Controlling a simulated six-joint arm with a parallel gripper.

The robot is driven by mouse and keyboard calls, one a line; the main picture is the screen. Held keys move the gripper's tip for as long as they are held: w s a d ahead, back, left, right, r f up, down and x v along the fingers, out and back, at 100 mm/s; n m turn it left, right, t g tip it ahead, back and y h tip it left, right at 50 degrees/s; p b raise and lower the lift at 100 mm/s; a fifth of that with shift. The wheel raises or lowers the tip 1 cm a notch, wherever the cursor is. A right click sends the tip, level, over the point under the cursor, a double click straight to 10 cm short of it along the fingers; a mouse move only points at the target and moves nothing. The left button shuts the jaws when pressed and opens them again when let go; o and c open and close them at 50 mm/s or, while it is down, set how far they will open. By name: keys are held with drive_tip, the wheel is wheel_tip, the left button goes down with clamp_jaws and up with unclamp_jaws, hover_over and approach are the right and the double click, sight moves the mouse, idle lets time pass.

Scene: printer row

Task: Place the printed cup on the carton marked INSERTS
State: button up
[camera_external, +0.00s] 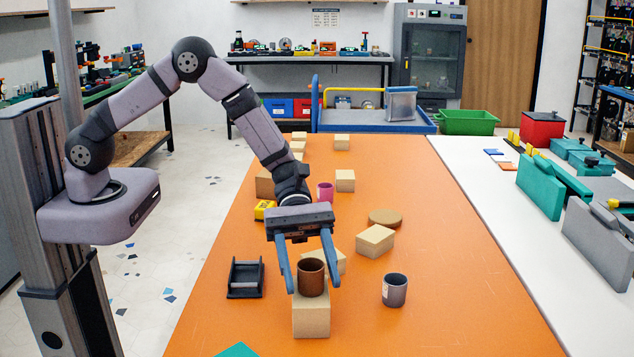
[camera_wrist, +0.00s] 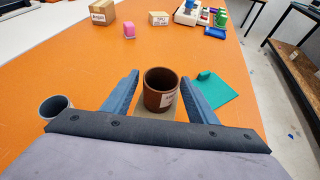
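A brown cup (camera_external: 311,279) with a pale printed label, visible in the wrist view (camera_wrist: 160,90), stands upright, apparently on top of a small tan carton (camera_external: 311,318). My gripper (camera_external: 314,289) is around the cup, one finger on each side, with narrow gaps showing between fingers and cup. The carton's edge shows beneath the cup in the wrist view (camera_wrist: 144,117); no marking on it is readable. Other tan cartons stand nearby, at centre right (camera_external: 375,241) and behind my gripper (camera_external: 334,261). I cannot read INSERTS on any carton.
A grey cup (camera_external: 395,290) stands right of the carton and a pink cup (camera_external: 325,192) farther back. The table's front right is clear.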

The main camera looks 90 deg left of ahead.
drive_tip(key=shift+r, duration=0.1)
drive_tip(key=shift+r, duration=0.15)
drive_tip(key=shift+a, duration=0.35)
drive_tip(key=b+v, duration=0.2)
drive_tip(key=v, duration=0.9)
drive_tip(key=s+f+m+g+y, duration=0.1)
drive_tip(key=s+m+y, duration=0.1)
drive_tip(key=s+m, duration=0.1)
drive_tip(key=s+f+m+g+y, duration=0.1)
drive_tip(key=s+m+g+y, duration=0.1)
drive_tip(key=s, duration=0.4)
drive_tip(key=s+f+m+g+y, duration=0.1)
drive_tip(key=s+m+y, duration=0.1)
drive_tip(key=s, duration=0.3)
drive_tip(key=shift+s+f+m, duration=0.25)
drive_tip(key=shift+f+m, duration=0.1)
drive_tip(key=shift+m, duration=0.45)
drive_tip(key=s+a+f+m+y, duration=0.2)
drive_tip(key=s+a+m+y, duration=0.5)
drive_tip(key=m, duration=0.4)
drive_tip(key=shift+s+a+m+t, duration=0.4)
drive_tip(key=shift+s+a, duration=0.3)
drive_tip(key=shift+s, duration=0.35)
